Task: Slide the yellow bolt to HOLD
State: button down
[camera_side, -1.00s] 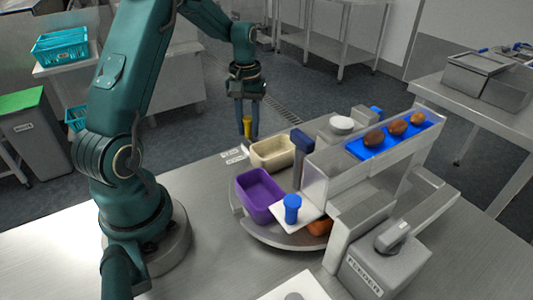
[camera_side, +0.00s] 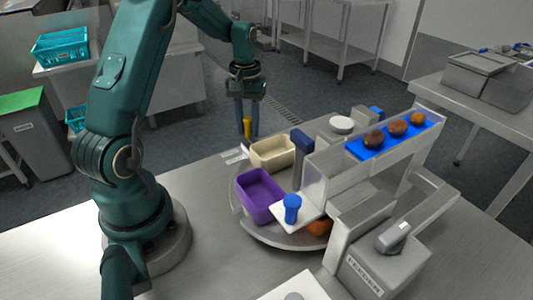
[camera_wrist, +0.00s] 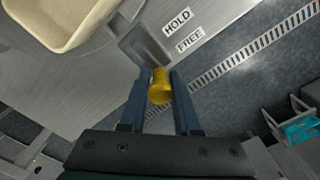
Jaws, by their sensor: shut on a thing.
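The yellow bolt (camera_side: 247,127) is upright between the fingers of my gripper (camera_side: 247,129), beyond the cream tub in the side view. The wrist view also shows the yellow bolt (camera_wrist: 160,90) with a finger of my gripper (camera_wrist: 158,92) on either side, shut on it. A grey plate (camera_wrist: 145,45) lies just above the bolt in that view. To the plate's right are the HOLD label (camera_wrist: 177,22) and, below it, the FREE label (camera_wrist: 190,40). The bolt appears nearer FREE. Its lower end and track are not clear.
The cream tub (camera_side: 272,152) and purple tub (camera_side: 262,200) stand close by on the round table. A dark blue post (camera_side: 302,141) stands beside them. Open floor lies beyond the bench edge.

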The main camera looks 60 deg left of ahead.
jog(key=shift+d, duration=1.8)
jog(key=c, duration=0.8)
grip_release()
jog(key=shift+o, duration=0.2)
jog(key=shift+a+r, duration=0.1)
jog(key=shift+r, duration=0.3)
notch_tip(320, 180, up, 4)
jog(key=shift+r, duration=0.15)
jog(key=shift+r, duration=0.1)
